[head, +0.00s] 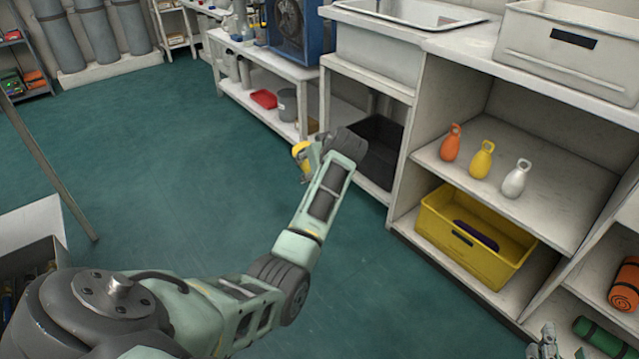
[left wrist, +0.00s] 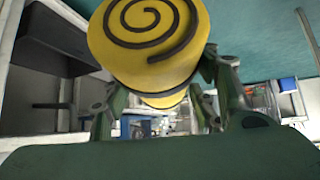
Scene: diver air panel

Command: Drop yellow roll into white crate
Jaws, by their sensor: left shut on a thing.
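My left gripper (head: 308,158) is shut on the yellow roll (head: 299,149) in the middle of the head view, held out in front of the low shelving. In the left wrist view the yellow roll (left wrist: 150,45) shows its end with a dark spiral, between the two green fingers. The white crate (head: 560,68), with a dark label, stands on the counter at the upper right, well apart from the roll. Its inside is mostly hidden. My right gripper (head: 546,347) shows only partly at the bottom right edge, and its opening cannot be made out.
A white sink (head: 385,45) lies left of the crate. Below are orange, yellow and white weights (head: 515,180) on a shelf and a yellow crate (head: 475,262) holding a dark purple item. Orange (head: 626,285) and green rolls (head: 598,335) lie lower right. Green floor is open at left.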

